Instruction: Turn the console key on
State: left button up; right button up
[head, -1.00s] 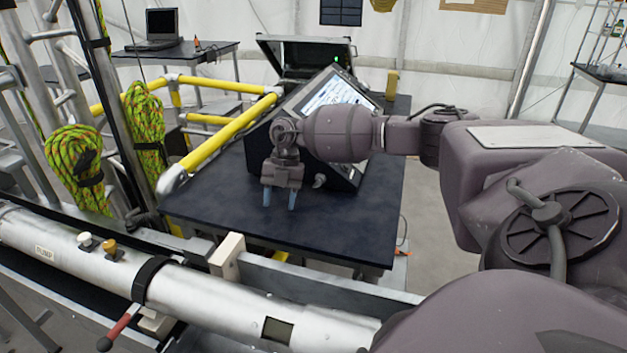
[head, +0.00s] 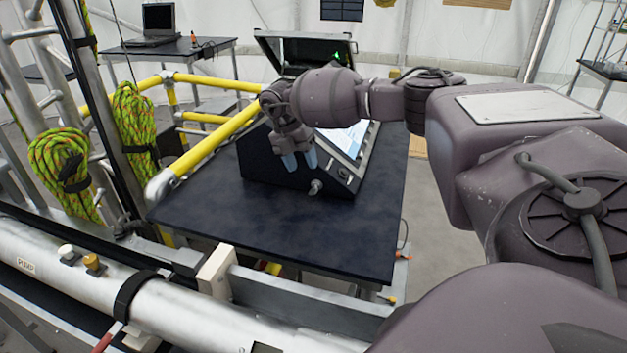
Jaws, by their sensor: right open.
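The console (head: 345,178) is a dark, slant-topped box with a lit screen, standing on the dark table. A small light-coloured knob or key (head: 316,187) sticks out low on its near side. My right gripper (head: 299,163) is open in front of the console's near face, above and left of that knob and apart from it. Its two bluish fingertips point down. My right wrist and forearm cover much of the screen and the console's upper left part. My left gripper is not in view.
The dark table (head: 285,228) has bare room in front of the console. Yellow railing (head: 215,138) runs along its left side, with green rope coils (head: 62,173) beyond. A silver pipe (head: 180,312) crosses in front.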

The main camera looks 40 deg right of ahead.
aim_at(313, 191)
jog(key=b+x, duration=0.3)
jog(key=x, duration=0.4)
jog(key=shift+s+f, duration=0.1)
jog(key=shift+f, duration=0.15)
jog(key=shift+r, duration=0.1)
